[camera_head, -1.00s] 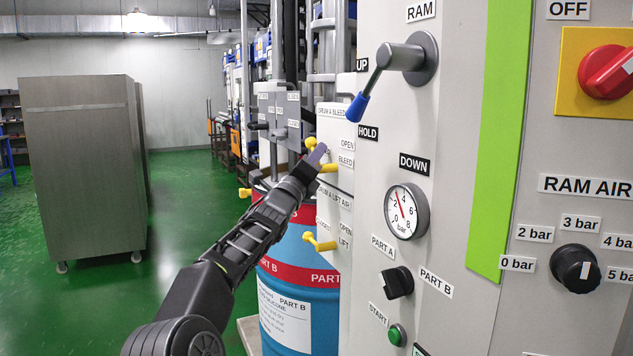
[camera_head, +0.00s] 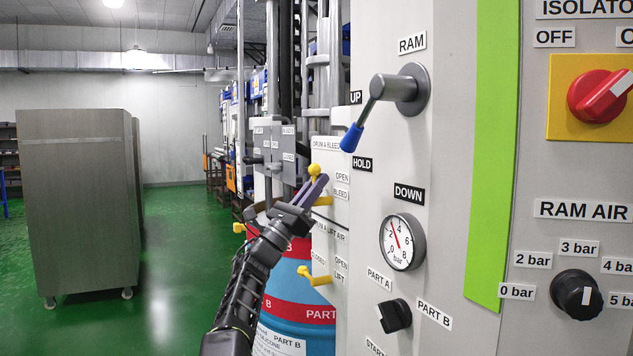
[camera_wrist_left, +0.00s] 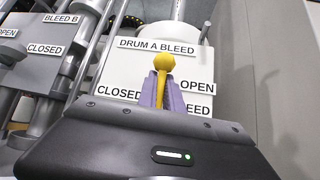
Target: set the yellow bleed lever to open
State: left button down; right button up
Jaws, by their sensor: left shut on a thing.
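The yellow bleed lever (camera_head: 314,170) is on the white panel marked DRUM A BLEED. Its round knob stands above my left gripper (camera_head: 311,188). In the left wrist view the lever (camera_wrist_left: 161,82) points up the picture, between the CLOSED label on its left and the OPEN label on its right. The purple fingers of my left gripper (camera_wrist_left: 161,95) are shut on the lever, one on each side. The fingers and gripper body hide part of its shaft and its pivot. My right gripper is not in view.
A second yellow lever (camera_head: 316,277) sits below, on the lift air panel. A blue and red drum (camera_head: 295,310) stands under it. The grey control cabinet with the blue-tipped ram lever (camera_head: 365,115) and pressure gauge (camera_head: 403,241) is close on the right.

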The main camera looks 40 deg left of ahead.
pick_arm(q)
jog(key=shift+s+r+m+h, duration=0.3)
jog(key=shift+s+r+m, duration=0.05)
jog(key=shift+r+m, duration=0.1)
jog(key=c, duration=1.8)
grip_release()
jog(key=o, duration=0.3)
jog(key=shift+s+a, duration=0.1)
jog(key=shift+s, duration=0.15)
jog(key=shift+w+f, duration=0.2)
jog(key=shift+s+f+b, duration=0.15)
jog(key=shift+f+b, duration=0.2)
jog(key=shift+b, duration=0.15)
jog(key=b+v, duration=0.5)
jog(key=v, duration=0.2)
jog(key=shift+s, duration=0.2)
jog(key=shift+r, duration=0.15)
